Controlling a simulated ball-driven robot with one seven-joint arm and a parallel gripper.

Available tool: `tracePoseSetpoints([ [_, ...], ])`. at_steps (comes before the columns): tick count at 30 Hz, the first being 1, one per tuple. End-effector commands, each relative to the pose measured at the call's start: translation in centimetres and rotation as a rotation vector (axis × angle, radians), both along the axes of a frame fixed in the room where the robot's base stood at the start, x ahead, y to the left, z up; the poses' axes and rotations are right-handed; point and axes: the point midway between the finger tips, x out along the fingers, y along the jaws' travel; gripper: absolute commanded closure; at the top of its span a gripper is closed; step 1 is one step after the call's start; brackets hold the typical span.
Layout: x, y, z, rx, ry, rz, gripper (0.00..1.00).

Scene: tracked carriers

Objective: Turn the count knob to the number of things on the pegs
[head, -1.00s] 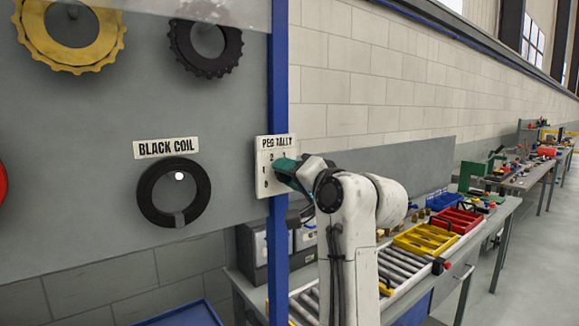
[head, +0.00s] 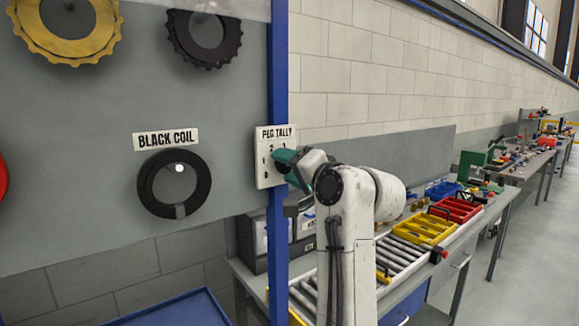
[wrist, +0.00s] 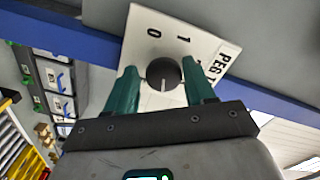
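The tally plate (head: 262,147), marked "PEG TALLY", is white with numbers and hangs on the panel's right edge; it also shows in the wrist view (wrist: 200,48). Its dark round knob (wrist: 163,74) has a pale pointer line towards the bottom of the wrist picture. My gripper (wrist: 158,66) is open, with its green fingers either side of the knob; I cannot tell whether they touch it. In the head view my gripper (head: 280,158) hides the knob. A black coil (head: 146,190), a yellow toothed ring (head: 28,38) and a black toothed ring (head: 177,42) hang on the panel.
A red round thing (head: 2,178) is cut off at the left edge. A blue post (head: 279,240) edges the panel. Right of it stands a bench with rollers and yellow (head: 424,229) and red trays (head: 456,210). The floor at far right is clear.

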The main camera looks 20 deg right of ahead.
Motion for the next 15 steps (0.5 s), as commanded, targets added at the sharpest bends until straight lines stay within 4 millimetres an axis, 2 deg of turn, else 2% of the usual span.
tracePoseSetpoints([
  [3, 0.0, 0.0, 0.2, 0.0, -0.004, 0.0, 0.35],
  [11, -0.2, -0.1, 0.3, 0.0, -0.008, -0.001, 0.35],
  [15, -1.4, -0.5, 0.2, 0.001, -0.011, -0.002, 0.35],
])
